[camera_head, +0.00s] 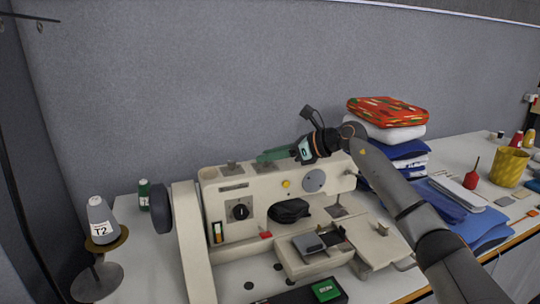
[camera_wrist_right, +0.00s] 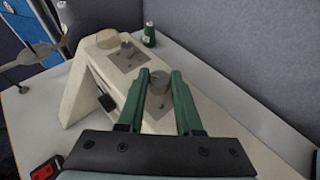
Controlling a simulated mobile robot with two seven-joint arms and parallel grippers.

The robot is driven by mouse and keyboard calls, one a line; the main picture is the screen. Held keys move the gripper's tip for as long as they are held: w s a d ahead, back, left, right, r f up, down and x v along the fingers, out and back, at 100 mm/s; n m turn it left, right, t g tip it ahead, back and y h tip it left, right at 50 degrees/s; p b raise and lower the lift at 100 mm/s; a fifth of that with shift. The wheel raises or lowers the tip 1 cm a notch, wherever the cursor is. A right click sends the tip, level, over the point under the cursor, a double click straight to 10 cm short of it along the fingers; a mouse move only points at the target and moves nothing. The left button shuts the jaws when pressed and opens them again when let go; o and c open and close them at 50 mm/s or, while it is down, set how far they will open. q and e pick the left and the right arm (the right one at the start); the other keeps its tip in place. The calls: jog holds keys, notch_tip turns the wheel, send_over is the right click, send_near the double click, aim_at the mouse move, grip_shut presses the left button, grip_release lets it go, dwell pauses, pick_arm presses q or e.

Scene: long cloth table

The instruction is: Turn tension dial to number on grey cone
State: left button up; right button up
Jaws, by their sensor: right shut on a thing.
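The grey cone (camera_head: 99,218) stands on a spool stand at the far left, and its white label reads "T2". The cream sewing machine (camera_head: 208,194) stands in the middle of the table. My right gripper (camera_head: 262,157) reaches over its top from the right. In the right wrist view its green fingers (camera_wrist_right: 161,76) are closed on a small grey round dial (camera_wrist_right: 159,84) on the machine's top. I cannot read any numbers on the dials. My left gripper is not in view.
A black knob (camera_head: 240,212) is on the machine's front. A green spool (camera_head: 144,194) stands behind the machine at the left. Folded cloths (camera_head: 388,112) are stacked at the right, near a yellow cup (camera_head: 508,168). A grey wall panel runs close behind the machine.

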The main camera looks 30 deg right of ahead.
grip_shut()
